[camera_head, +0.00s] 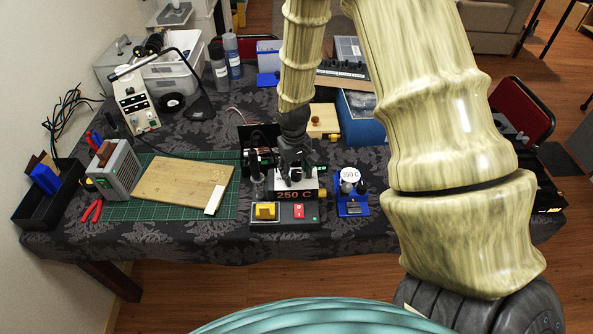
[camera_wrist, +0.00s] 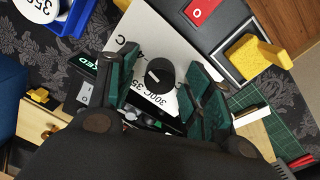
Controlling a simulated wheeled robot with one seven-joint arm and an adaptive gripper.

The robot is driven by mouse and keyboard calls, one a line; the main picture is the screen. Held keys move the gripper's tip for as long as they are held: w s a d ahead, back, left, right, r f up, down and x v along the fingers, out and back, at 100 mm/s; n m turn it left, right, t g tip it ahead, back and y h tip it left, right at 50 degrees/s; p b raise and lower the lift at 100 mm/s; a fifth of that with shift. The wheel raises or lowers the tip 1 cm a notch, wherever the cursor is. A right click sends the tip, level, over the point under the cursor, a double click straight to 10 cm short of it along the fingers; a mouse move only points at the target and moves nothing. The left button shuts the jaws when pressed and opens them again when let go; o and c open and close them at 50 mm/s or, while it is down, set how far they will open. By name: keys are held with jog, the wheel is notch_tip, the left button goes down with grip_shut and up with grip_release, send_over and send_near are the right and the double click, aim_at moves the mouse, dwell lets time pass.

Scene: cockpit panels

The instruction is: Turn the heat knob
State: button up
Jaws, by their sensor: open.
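The heat knob (camera_wrist: 159,74) is a round black dial with a pale pointer line, on a white face printed with temperature marks such as 300C. My gripper (camera_wrist: 163,72) is open above it, with one green-padded finger on each side of the knob. I cannot tell whether the fingers touch it. In the head view my gripper (camera_head: 294,165) points down at the top of the station (camera_head: 285,217), whose red display (camera_head: 293,195) reads 250 C. The knob is hidden there behind my gripper.
The station carries a red switch (camera_head: 299,211) and a yellow sponge (camera_head: 265,211). A blue stand (camera_head: 352,205) with a round 350 C tag is just right. A wooden board (camera_head: 183,182) on a green mat (camera_head: 130,210) lies left. A wooden box (camera_head: 322,120) is behind.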

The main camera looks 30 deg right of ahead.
aim_at(295, 173)
jog(key=shift+c, duration=0.4)
jog(key=c, duration=1)
jog(key=shift+n+p, duration=0.5)
jog(key=shift+n, duration=0.6)
jog(key=o, duration=1.1)
jog(key=shift+s+a+r, duration=0.1)
jog(key=shift+r, duration=2.9)
jog(key=shift+a+r, duration=0.1)
jog(key=shift+r, duration=2.9)
